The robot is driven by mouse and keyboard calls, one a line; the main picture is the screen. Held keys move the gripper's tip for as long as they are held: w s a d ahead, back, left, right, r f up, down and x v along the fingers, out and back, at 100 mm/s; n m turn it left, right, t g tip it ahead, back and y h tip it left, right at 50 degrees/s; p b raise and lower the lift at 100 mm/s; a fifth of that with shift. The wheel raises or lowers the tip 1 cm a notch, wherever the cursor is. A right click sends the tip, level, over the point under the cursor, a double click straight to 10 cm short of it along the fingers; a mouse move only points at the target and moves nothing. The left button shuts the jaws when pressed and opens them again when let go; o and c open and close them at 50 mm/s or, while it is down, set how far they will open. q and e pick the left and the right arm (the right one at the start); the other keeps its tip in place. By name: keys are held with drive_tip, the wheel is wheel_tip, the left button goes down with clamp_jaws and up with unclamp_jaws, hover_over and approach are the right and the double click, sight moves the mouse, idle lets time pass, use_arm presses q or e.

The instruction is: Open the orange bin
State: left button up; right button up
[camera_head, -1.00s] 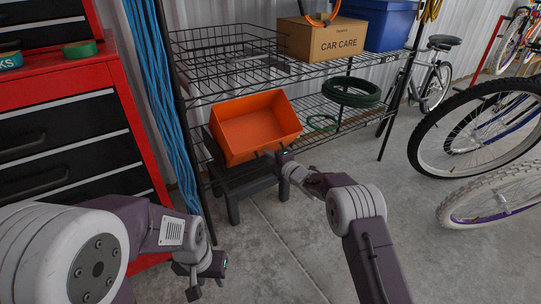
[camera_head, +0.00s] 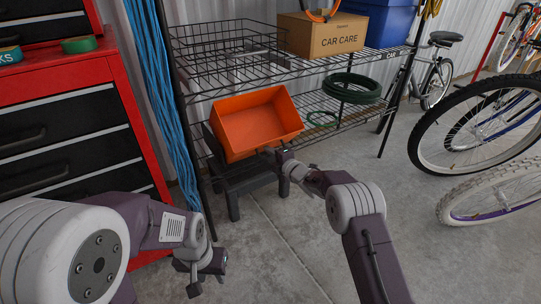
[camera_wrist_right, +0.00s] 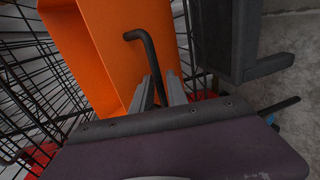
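The orange bin (camera_head: 257,124) is tilted, with its open side facing me, above a low black stand (camera_head: 240,180) at the front of the wire shelf. My right gripper (camera_head: 277,154) is at the bin's lower right edge. In the right wrist view, its two grey fingers (camera_wrist_right: 158,92) lie on either side of a dark bent rod (camera_wrist_right: 147,48) in front of the orange bin wall (camera_wrist_right: 95,45). I cannot tell whether they clamp the rod. My left gripper (camera_head: 207,285) hangs low over the floor, away from the bin, its fingers apart and empty.
A red tool chest (camera_head: 128,92) stands left, with blue cords (camera_head: 165,100) beside it. The wire shelf (camera_head: 335,62) holds a car care box (camera_head: 322,38) and a coiled green hose (camera_head: 353,90). Bicycle wheels (camera_head: 480,125) stand right. The floor (camera_head: 290,255) between my arms is clear.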

drive_tip(key=p+v, duration=0.4)
drive_tip(key=v, duration=0.5)
drive_tip(key=shift+p, duration=0.4)
